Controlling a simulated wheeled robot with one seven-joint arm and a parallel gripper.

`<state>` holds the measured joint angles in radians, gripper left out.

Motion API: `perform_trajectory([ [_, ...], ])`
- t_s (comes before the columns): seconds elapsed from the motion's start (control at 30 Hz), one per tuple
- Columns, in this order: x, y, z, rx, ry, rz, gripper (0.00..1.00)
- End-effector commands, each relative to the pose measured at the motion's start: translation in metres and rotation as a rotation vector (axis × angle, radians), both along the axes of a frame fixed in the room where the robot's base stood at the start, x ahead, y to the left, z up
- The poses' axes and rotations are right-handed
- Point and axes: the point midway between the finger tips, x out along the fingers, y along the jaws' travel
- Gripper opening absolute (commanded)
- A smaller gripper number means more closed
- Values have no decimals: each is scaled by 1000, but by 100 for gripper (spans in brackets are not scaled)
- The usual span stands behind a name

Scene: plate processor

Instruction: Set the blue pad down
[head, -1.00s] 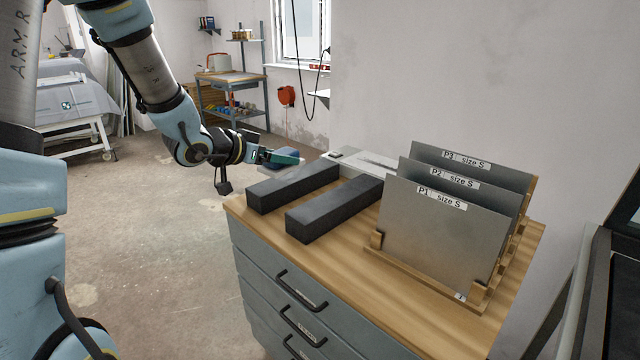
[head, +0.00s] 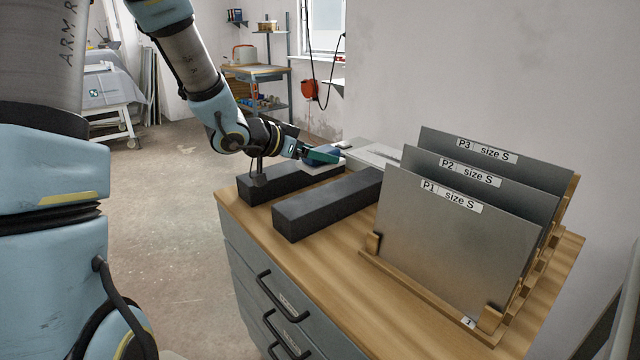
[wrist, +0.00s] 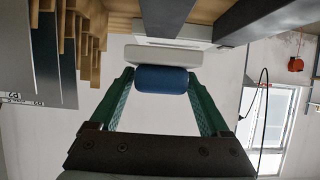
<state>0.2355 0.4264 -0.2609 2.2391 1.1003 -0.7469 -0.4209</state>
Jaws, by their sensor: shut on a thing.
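The blue pad (wrist: 162,80) sits between the two green fingertips of my gripper (wrist: 161,92) in the wrist view, with a white block (wrist: 150,54) right against it. My gripper is shut on it. In the head view my gripper (head: 322,155) is over the far end of the dark bars, with the blue pad (head: 318,152) partly hidden by a finger. The white part shows just below it. I cannot tell whether the white part touches the bar.
Two dark bars (head: 325,205) lie on the wooden cabinet top (head: 345,255). A wooden rack (head: 400,278) to the right holds metal plates labelled P1 (head: 440,240), P2 (head: 480,190) and P3 (head: 500,155). A flat light-grey item (head: 372,152) lies at the back.

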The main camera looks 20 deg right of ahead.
Motion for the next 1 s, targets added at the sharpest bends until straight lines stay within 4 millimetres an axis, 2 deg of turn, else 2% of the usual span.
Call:
perform_trajectory([
  [0.03, -1, 0, -13, 1, 6, 0, 22],
  [0.1, -1, 0, -25, 0, 7, 0, 22],
  [0.33, -1, 0, -48, 0, 3, -1, 22],
  [0.53, -1, 0, -76, 0, 5, 0, 22],
  [0.97, 0, 0, -84, -1, 0, 0, 22],
  [1.0, 0, 0, -84, -1, 0, 0, 82],
])
